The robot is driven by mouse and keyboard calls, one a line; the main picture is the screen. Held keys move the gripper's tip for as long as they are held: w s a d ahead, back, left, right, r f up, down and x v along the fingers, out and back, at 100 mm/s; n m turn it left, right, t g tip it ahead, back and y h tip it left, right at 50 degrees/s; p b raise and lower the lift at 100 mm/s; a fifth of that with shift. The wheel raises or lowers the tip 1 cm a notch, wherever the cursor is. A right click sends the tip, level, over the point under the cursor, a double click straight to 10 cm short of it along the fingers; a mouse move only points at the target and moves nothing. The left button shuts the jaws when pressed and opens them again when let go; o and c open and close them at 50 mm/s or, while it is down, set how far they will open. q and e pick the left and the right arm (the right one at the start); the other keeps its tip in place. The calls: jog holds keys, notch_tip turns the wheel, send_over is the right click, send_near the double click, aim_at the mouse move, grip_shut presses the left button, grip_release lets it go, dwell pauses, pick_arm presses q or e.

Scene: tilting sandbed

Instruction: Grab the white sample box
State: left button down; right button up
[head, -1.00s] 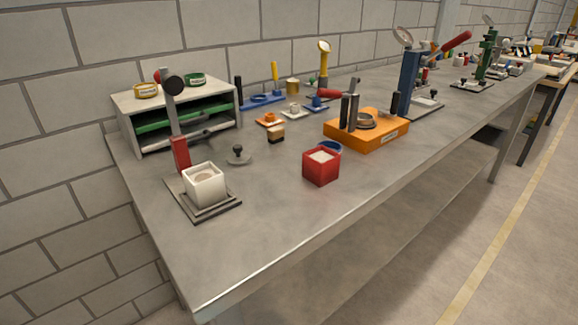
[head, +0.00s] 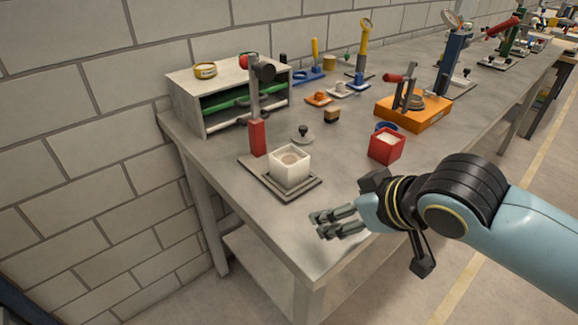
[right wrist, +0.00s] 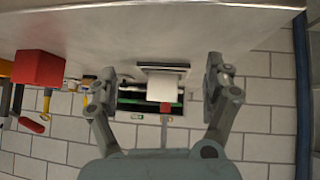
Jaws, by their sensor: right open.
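The white sample box (head: 290,167) is an open-topped cube with sandy material inside. It stands on a grey base plate (head: 262,182) near the left end of the bench, beside a post with a red lower part (head: 257,138). In the right wrist view the white box (right wrist: 161,90) shows between the two fingers, farther off. My right gripper (head: 336,222) is open and empty, over the near edge of the bench, in front of and right of the box, apart from it. In the right wrist view its fingers (right wrist: 163,87) are spread wide. My left gripper is not in view.
A red box (head: 386,147) stands right of the white box. A small grey knob (head: 303,134) lies behind it. A shelf unit (head: 190,109) stands at the back left, and an orange tray (head: 411,118) farther right. The bench front between gripper and box is clear.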

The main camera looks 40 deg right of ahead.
jog(key=w+r+t, duration=0.1)
jog(key=w, duration=0.1)
jog(key=w+d+r+t+y, duration=0.1)
jog(key=w+r+t, duration=0.2)
jog(key=w, duration=0.1)
jog(key=shift+d+r+t, duration=0.2)
jog(key=shift+d+t, duration=0.1)
jog(key=b, duration=0.1)
send_near(281, 155)
jog(key=shift+w+d+f+y, duration=0.4)
jog(key=shift+w+d+f, duration=0.15)
jog(key=shift+d, duration=0.15)
jog(key=x, duration=0.4)
jog(key=a+x, duration=0.1)
jog(key=x, duration=0.1)
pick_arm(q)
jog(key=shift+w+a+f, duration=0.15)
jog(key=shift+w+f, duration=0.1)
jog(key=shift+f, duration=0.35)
pick_arm(e)
jog(key=shift+r, duration=0.1)
jog(key=c, duration=1.3)
jog(key=shift+c, duration=1.4)
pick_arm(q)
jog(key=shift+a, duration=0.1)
pick_arm(e)
jog(key=shift+r, duration=0.15)
